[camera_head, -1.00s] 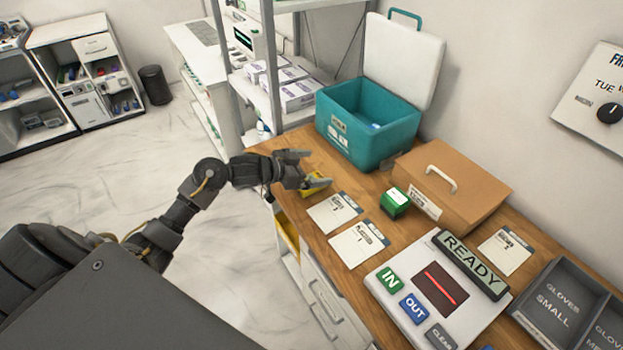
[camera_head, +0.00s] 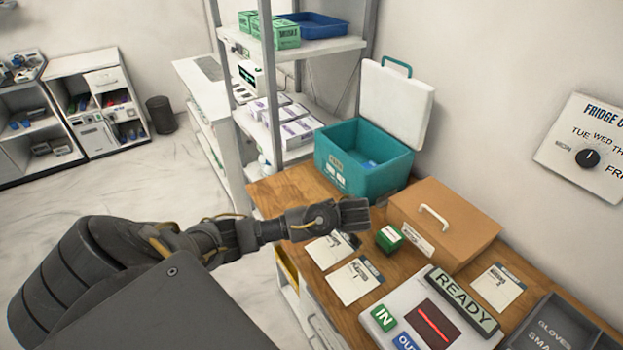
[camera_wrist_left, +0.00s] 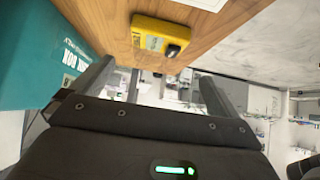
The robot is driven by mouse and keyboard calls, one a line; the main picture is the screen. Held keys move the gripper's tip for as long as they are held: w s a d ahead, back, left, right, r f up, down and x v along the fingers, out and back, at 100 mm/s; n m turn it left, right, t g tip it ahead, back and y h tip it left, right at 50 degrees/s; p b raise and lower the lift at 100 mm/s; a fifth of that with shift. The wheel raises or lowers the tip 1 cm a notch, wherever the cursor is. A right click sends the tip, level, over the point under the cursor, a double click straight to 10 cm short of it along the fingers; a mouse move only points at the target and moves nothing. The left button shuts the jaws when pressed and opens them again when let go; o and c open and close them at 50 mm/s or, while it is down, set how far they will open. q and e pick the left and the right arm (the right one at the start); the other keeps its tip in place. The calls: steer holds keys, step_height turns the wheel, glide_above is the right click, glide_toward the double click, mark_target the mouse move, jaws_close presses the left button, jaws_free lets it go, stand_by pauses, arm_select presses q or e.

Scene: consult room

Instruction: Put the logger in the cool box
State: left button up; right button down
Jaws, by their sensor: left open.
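The logger (camera_wrist_left: 150,36) is a small yellow device with a pale label and a dark part. In the left wrist view it lies on the wooden counter, beyond my open, empty left gripper (camera_wrist_left: 156,75) and apart from it. In the head view my left gripper (camera_head: 357,214) is over the counter, in front of the cool box, and the logger is hidden. The teal cool box (camera_head: 352,180) stands open at the back of the counter, its white lid (camera_head: 397,95) raised. Its side also shows at the left of the left wrist view (camera_wrist_left: 35,85). My right gripper is out of view.
A brown case (camera_head: 455,222) and a small green box (camera_head: 390,238) sit right of my left gripper. Paper cards (camera_head: 353,282) lie in front. A READY panel (camera_head: 385,318) and a grey glove tray (camera_head: 560,335) are nearer. A shelf rack (camera_head: 300,48) stands behind.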

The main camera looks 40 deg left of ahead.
arm_select(q)
steer(key=shift+a+f+b, duration=0.2)
steer(key=shift+f+b, duration=0.2)
steer(key=shift+b, duration=0.05)
steer(key=b, duration=0.1)
steer(key=f, duration=0.1)
steer(key=b, duration=0.1)
steer(key=shift+w+a+f+b, duration=0.25)
steer(key=shift+w+f+b, duration=0.05)
steer(key=shift+b, duration=0.05)
steer(key=shift+w+a, duration=0.2)
steer(key=shift+w, duration=0.05)
steer(key=shift+p+x, duration=0.5)
steer(key=shift+x, duration=0.35)
steer(key=shift+w+a, duration=0.1)
steer(key=shift+a, duration=0.1)
steer(key=shift+a+f, duration=0.1)
steer(key=shift+a, duration=0.05)
steer(key=p+x, duration=0.2)
steer(key=x, duration=0.2)
steer(key=shift+a, duration=0.2)
steer(key=shift+a+f, duration=0.2)
steer(key=shift+f, duration=0.15)
steer(key=shift+w+d, duration=0.1)
steer(key=shift+c, duration=0.6)
steer(key=c, duration=0.9)
steer(key=shift+r, duration=0.1)
